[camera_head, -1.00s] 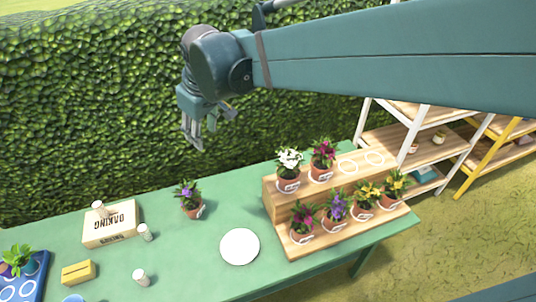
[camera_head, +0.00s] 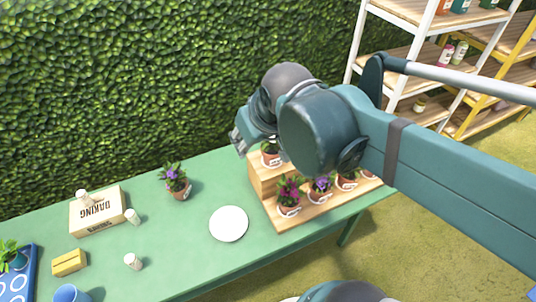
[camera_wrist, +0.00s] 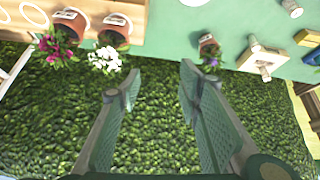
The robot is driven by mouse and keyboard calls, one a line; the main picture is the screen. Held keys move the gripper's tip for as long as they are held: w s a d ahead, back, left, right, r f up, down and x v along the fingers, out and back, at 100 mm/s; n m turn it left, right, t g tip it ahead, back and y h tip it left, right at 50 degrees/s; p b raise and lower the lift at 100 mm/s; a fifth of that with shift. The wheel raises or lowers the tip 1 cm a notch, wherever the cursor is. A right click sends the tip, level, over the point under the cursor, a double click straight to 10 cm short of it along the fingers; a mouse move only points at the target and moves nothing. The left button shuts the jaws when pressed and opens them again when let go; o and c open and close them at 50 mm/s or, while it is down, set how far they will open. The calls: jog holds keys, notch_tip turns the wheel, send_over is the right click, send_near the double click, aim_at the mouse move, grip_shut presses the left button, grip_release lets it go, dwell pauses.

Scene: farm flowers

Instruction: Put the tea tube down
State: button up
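My gripper (camera_head: 240,141) is above the table's back edge by the flower stand. The wrist view shows my gripper (camera_wrist: 158,85) open, its two fingers wide apart with nothing between them. No tube is in my gripper. I cannot tell which thing is the tea tube. Small pale cylinders are on the table: one (camera_head: 84,197) on the baking box (camera_head: 98,217), one (camera_head: 132,216) beside that box, and one (camera_head: 133,261) nearer the front. Their labels are too small to read.
The green table (camera_head: 185,245) holds a white plate (camera_head: 229,223), a potted purple flower (camera_head: 175,181), a yellow box (camera_head: 69,262), a blue cup (camera_head: 71,293) and a wooden stand (camera_head: 262,181) of potted flowers. A hedge stands behind. White shelves (camera_head: 408,82) hold jars at right.

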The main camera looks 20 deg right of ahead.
jog(key=s+d+f+m, duration=0.1)
jog(key=s+d+f, duration=0.2)
jog(key=s, duration=0.1)
jog(key=shift+s+m+t, duration=0.3)
jog(key=shift+t, duration=0.1)
jog(key=shift+o, duration=0.9)
jog(key=shift+r, duration=0.1)
jog(key=shift+a, duration=0.1)
